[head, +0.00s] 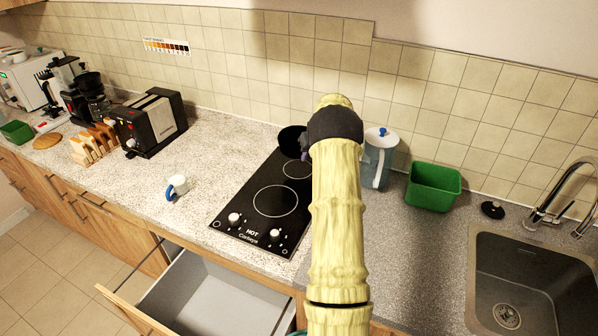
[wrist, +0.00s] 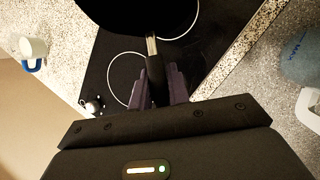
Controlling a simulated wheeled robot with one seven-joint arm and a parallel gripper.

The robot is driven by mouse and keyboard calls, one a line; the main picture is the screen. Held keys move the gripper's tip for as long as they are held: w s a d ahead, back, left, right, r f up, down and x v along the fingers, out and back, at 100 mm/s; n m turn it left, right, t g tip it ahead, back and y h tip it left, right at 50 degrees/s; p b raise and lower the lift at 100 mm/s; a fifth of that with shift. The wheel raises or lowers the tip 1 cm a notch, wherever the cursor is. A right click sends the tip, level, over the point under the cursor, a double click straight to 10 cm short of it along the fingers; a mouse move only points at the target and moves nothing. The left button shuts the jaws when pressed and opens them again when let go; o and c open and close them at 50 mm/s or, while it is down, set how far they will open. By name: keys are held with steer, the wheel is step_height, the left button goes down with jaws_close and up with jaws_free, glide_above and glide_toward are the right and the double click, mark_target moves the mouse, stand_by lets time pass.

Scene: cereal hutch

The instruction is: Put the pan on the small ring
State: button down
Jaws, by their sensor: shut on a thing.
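The black pan (head: 291,140) is at the far end of the black hob (head: 244,208) in the head view. In the wrist view the pan (wrist: 140,14) fills the top edge, its handle pointing towards me. My gripper (wrist: 162,88) is shut on the pan's handle (wrist: 153,62); in the head view my arm mostly hides it. The small ring (head: 297,169) is the far one, just in front of the pan in the head view. In the wrist view the pan covers part of it. I cannot tell whether the pan touches the hob. The large ring (head: 275,201) is nearer and bare.
A white and blue mug (head: 177,186) stands left of the hob. A water jug (head: 379,158) and a green tub (head: 433,187) stand to the right, before the sink (head: 528,285). A toaster (head: 150,122) is further left. An open drawer (head: 210,295) juts out below the counter.

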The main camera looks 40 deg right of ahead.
step_height(320, 180, down, 6)
steer(key=shift+d+r+p, duration=0.1)
steer(key=shift+d+p, duration=0.05)
steer(key=shift+p, duration=0.6)
steer(key=shift+f+p, duration=0.6)
steer(key=shift+f, duration=1.4)
steer(key=c, duration=1.3)
jaws_free()
steer(key=shift+s, duration=0.1)
steer(key=shift+c, duration=0.2)
steer(key=shift+s+d+r, duration=0.1)
steer(key=shift+s+r, duration=0.1)
steer(key=shift+r, duration=0.15)
steer(key=b+v, duration=0.3)
steer(key=v, duration=0.8)
